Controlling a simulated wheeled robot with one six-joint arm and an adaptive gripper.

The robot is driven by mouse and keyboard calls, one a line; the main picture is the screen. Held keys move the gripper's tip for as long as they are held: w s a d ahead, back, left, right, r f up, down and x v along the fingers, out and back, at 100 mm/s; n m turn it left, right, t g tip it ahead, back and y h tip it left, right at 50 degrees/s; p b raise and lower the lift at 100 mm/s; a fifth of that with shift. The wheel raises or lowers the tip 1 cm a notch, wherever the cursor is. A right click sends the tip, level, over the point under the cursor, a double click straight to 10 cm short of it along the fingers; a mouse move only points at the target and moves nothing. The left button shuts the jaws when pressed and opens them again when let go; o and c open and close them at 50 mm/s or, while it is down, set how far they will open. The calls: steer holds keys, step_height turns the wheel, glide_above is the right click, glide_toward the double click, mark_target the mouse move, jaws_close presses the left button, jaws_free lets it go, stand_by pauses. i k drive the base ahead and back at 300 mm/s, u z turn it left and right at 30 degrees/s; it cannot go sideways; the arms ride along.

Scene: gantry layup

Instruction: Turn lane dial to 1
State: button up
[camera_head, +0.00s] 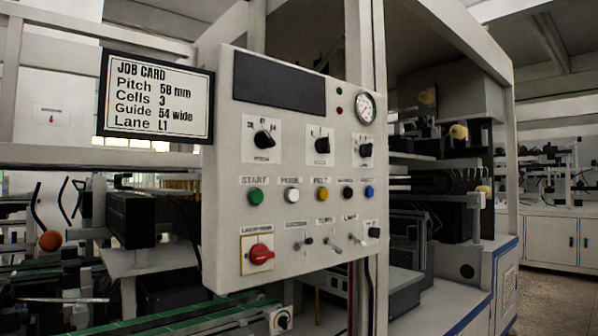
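The light grey control panel (222,130) fills the middle of the view. Its upper row has three black dials: a left dial (264,139), a middle dial (322,145) and a right dial (365,150). Each sits on a white plate with small marks. The labels are too blurred to tell which is the lane dial or where its pointer stands. The job card (155,98) left of the panel reads Pitch 58 mm, Cells 3, Guide 54 wide, Lane L1. My gripper is not in view.
Below the dials are a green START button (255,196), other coloured buttons, small toggles and a red rotary switch (261,254). A round gauge (365,107) is at top right. A small black knob (282,320) sits low by the green-edged conveyor (170,322). Floor shows at far right.

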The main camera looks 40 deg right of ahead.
mark_target(365, 151)
steer(key=z, duration=1)
steer(key=k, duration=0.4)
steer(key=z, duration=0.5)
steer(key=i, duration=0.45)
steer(key=u, duration=0.05)
steer(key=k, duration=0.5)
steer(key=z, duration=0.75)
steer(key=i, duration=0.9)
steer(key=u, duration=0.45)
